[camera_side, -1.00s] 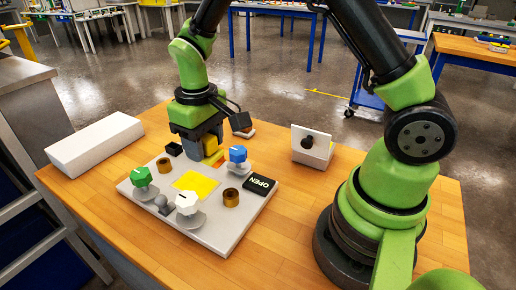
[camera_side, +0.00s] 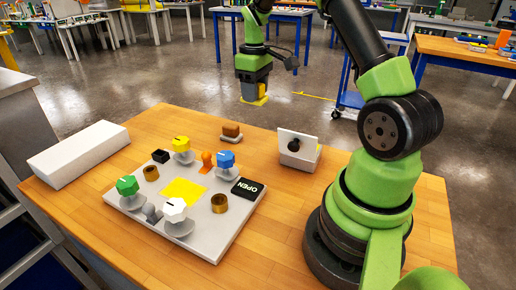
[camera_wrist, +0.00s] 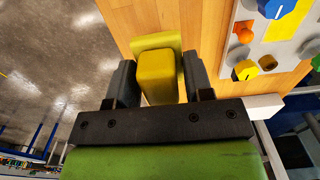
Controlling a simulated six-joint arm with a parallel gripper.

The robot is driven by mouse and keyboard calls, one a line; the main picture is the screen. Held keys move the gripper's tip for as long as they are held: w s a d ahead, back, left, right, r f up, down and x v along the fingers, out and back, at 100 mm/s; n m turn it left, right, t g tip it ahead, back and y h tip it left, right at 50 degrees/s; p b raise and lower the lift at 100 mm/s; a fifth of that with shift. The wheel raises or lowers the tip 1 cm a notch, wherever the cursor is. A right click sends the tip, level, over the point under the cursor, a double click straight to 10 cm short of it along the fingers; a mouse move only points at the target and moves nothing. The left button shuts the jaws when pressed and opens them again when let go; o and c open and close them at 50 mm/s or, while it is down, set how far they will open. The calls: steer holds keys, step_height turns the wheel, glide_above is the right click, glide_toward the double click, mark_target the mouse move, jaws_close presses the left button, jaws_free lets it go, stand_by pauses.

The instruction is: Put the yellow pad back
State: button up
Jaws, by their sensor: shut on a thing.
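My gripper (camera_side: 254,91) is raised beyond the far edge of the table in the side view, with the floor behind it. It is shut on the yellow pad (camera_side: 260,102), whose flat yellow base shows just below the fingers. In the wrist view, the pad's yellow block (camera_wrist: 157,72) sits between the two dark jaws, with a wider, flat olive-yellow part beyond it. A yellow square (camera_side: 184,190) is on the white panel (camera_side: 216,238), well apart from the gripper. Nothing visible touches the held pad except the jaws.
The panel carries green (camera_side: 127,185), yellow (camera_side: 181,143), blue (camera_side: 226,158) and white knobs, brass rings, an orange piece (camera_side: 207,161) and an OPEN sign. A brown block on a grey base (camera_side: 231,132), a white holder (camera_side: 299,157) and a long white box (camera_side: 78,150) stand nearby.

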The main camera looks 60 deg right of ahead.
mark_target(258, 148)
steer(key=f, duration=1)
steer(key=d+f, duration=0.1)
steer(key=f, duration=0.4)
steer(key=shift+s, duration=0.2)
steer(key=shift+f, duration=0.2)
steer(key=o, duration=0.9)
steer(key=shift+r, duration=0.15)
